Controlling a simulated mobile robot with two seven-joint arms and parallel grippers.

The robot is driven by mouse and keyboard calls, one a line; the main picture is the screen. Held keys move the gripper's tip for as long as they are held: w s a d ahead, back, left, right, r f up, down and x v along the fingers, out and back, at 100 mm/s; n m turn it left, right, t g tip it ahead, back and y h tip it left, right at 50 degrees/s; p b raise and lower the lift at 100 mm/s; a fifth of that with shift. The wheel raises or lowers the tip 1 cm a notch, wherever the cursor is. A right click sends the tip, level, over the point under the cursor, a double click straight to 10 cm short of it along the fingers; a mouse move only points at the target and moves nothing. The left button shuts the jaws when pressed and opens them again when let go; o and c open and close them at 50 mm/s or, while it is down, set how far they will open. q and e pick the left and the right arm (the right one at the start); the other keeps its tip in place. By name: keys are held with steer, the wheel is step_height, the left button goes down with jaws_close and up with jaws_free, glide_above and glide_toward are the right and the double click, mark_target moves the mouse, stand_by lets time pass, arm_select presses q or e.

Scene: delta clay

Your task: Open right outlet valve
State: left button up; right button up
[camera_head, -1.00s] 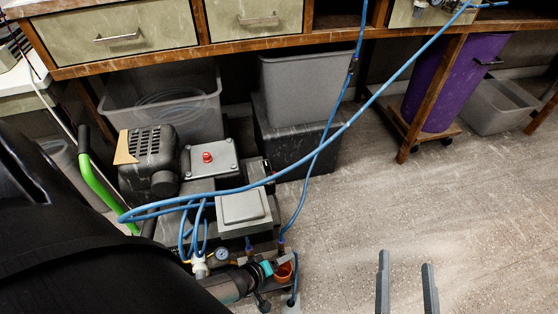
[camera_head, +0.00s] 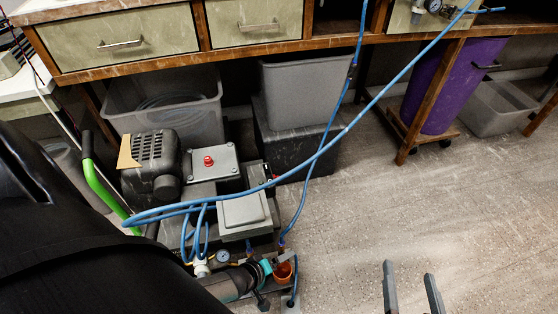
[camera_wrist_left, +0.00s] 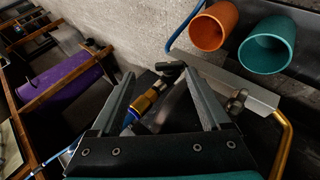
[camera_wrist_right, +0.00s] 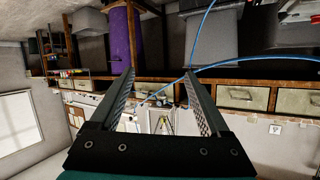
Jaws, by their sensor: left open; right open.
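In the left wrist view, a brass-and-blue valve fitting (camera_wrist_left: 146,102) with a black lever (camera_wrist_left: 170,67) shows between the spread fingers of my left gripper (camera_wrist_left: 160,76). The fingers are open, with no visible grip on it; whether they touch it I cannot tell. An orange cup-shaped part (camera_wrist_left: 214,27) and a teal one (camera_wrist_left: 267,44) stand to the right of it. In the head view, the orange part (camera_head: 285,271) is at the low end of the machine, where my left arm covers much. My right gripper (camera_head: 409,270) is open and empty over bare floor.
The machine has a red button (camera_head: 208,160), a green handle (camera_head: 105,190) and looping blue hoses (camera_head: 300,165). A workbench with drawers (camera_head: 120,40) stands behind, with grey bins (camera_head: 303,85) and a purple bin (camera_head: 450,85) beneath. The floor at right is clear.

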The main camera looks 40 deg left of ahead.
steer(key=s+d+f+g+h+p, duration=0.3)
steer(key=s+d+g+h+p, duration=0.25)
steer(key=d+g, duration=0.35)
arm_select(q)
step_height(320, 180, up, 18)
steer(key=p, duration=0.9)
arm_select(e)
steer(key=s+d+f, duration=0.1)
steer(key=s+f, duration=0.2)
steer(key=f, duration=0.5)
steer(key=s+d+f+g, duration=0.1)
steer(key=s+d+f, duration=0.1)
steer(key=f, duration=0.6)
steer(key=shift+s+d+f+g, duration=0.25)
steer(key=shift+s+f+g, duration=0.1)
steer(key=shift+s, duration=0.55)
steer(key=shift+y, duration=0.25)
arm_select(q)
steer(key=shift+c, duration=0.3)
